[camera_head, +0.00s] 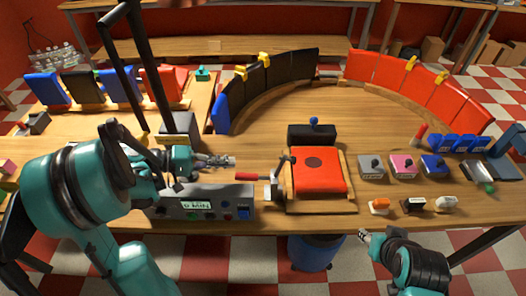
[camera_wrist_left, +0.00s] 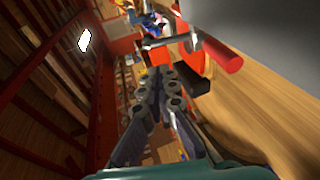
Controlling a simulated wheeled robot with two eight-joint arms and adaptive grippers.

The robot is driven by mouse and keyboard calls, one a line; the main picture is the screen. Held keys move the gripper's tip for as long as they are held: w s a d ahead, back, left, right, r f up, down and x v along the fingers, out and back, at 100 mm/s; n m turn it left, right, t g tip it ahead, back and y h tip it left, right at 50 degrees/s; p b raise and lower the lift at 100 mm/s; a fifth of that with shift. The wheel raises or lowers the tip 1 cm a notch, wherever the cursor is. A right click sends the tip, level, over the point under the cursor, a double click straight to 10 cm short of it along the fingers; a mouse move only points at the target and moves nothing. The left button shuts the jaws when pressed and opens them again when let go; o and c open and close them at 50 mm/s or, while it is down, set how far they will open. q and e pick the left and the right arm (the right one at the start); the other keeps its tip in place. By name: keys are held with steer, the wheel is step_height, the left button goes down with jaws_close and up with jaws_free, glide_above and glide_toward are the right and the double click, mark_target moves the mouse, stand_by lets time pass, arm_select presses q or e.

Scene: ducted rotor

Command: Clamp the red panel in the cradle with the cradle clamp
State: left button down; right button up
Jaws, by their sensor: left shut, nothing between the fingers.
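The red panel (camera_head: 318,170), with a dark round spot, lies in the wooden cradle (camera_head: 320,207). The cradle clamp (camera_head: 274,188) is at the cradle's left side. Its red handle (camera_head: 250,177) points left, away from the panel, and its dark arm stands near the panel's left edge. I cannot tell whether it touches the panel. My left gripper (camera_head: 232,161) is shut and empty, behind and left of the handle. In the left wrist view, the red handle (camera_wrist_left: 222,55) is right of the gripper's fingers (camera_wrist_left: 160,76), apart from them. My right gripper (camera_head: 363,236) is by the table's front edge; its fingers are too small to read.
A grey control box (camera_head: 205,203) sits below my left gripper. A black block with a blue knob (camera_head: 312,134) stands behind the panel. Several small coloured boxes, including a pink one (camera_head: 403,166), stand right of the cradle. Curved black and red panel rows line the back.

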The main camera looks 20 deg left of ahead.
arm_select(q)
steer(key=b+x, duration=0.3)
steer(key=x, duration=1)
steer(key=shift+d, duration=0.35)
steer(key=shift+d+r+p, duration=0.1)
steer(key=shift+d+p, duration=0.2)
steer(key=shift+p, duration=0.1)
